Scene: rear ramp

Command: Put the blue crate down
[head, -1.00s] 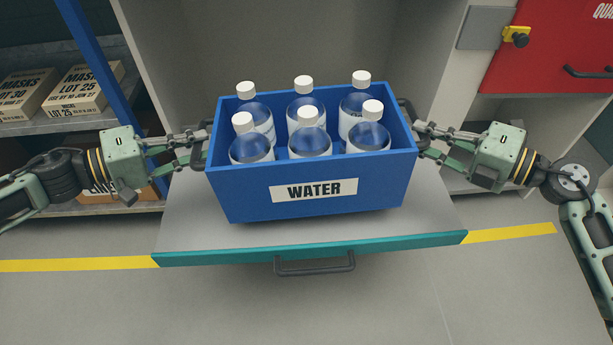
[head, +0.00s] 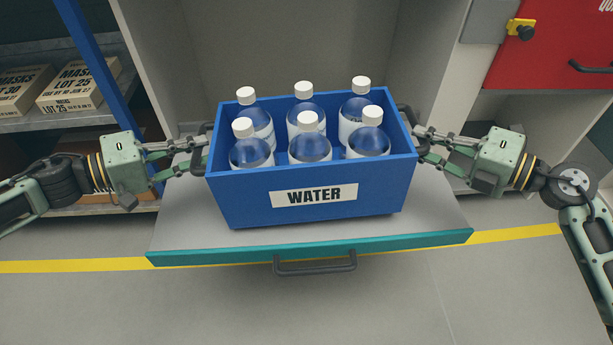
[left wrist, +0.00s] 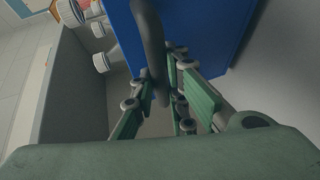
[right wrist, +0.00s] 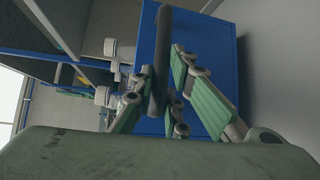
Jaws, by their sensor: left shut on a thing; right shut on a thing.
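The blue crate (head: 250,206) has a white "WATER" label and holds several clear bottles with white caps. It is upright over a grey pull-out shelf (head: 180,225) with a teal front edge; I cannot tell whether its bottom touches the shelf. My left gripper (head: 204,150) is shut on the dark handle at the crate's left end, and this handle (left wrist: 150,40) shows in the left wrist view. My right gripper (head: 416,140) is shut on the handle at the right end, which shows in the right wrist view (right wrist: 161,60).
A dark handle (head: 315,264) sticks out from the shelf's teal front. A rack with mask boxes (head: 75,87) and a blue post (head: 100,55) stands at the left. A red cabinet (head: 555,50) is at the upper right. Bare shelf shows around the crate.

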